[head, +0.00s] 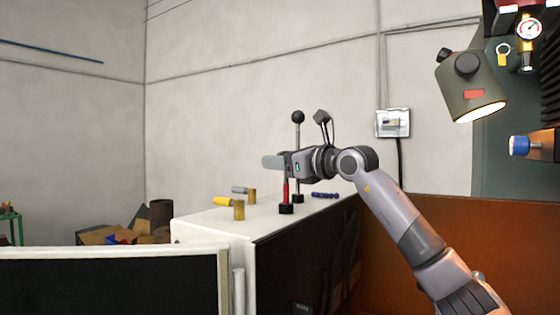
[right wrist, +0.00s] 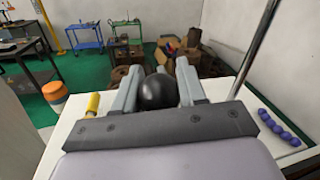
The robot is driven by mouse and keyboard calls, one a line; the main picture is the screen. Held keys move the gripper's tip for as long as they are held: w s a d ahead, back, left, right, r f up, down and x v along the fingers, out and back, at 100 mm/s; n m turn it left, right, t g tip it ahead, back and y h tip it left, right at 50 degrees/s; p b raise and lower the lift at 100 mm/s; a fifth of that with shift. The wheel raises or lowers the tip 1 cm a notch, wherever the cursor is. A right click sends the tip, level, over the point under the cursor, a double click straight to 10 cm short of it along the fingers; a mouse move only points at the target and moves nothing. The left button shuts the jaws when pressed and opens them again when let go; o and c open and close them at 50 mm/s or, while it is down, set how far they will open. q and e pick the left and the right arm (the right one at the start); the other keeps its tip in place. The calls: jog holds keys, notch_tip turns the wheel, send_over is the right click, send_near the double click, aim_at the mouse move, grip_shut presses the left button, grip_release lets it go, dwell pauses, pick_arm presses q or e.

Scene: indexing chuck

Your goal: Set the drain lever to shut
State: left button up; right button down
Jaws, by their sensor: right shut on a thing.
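A lever with a red shaft (head: 286,192) stands nearly upright from a black base on the white cabinet top. Its upper end is hidden behind my right gripper (head: 273,161). In the right wrist view a black ball knob (right wrist: 158,92) sits between the two grey fingers, and the gripper is shut on it. A second lever, with a silver shaft and black ball knob (head: 298,117), stands upright just behind; its shaft also shows in the right wrist view (right wrist: 255,52). I see no label telling which is the drain lever. My left gripper is not in view.
A yellow-handled valve (head: 225,202) and a grey-handled one (head: 241,190) lie on the cabinet (head: 205,226), left of the levers. A row of blue balls (head: 325,195) is to the right. A lamp (head: 472,85) hangs at upper right. Space above the cabinet's left is clear.

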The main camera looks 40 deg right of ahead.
aim_at(286, 186)
notch_tip(286, 186, down, 6)
jog(key=b, duration=0.4)
jog(key=shift+r, duration=0.2)
jog(key=shift+w+a+f, duration=0.1)
jog(key=c, duration=0.7)
grip_release()
jog(key=shift+s, duration=0.2)
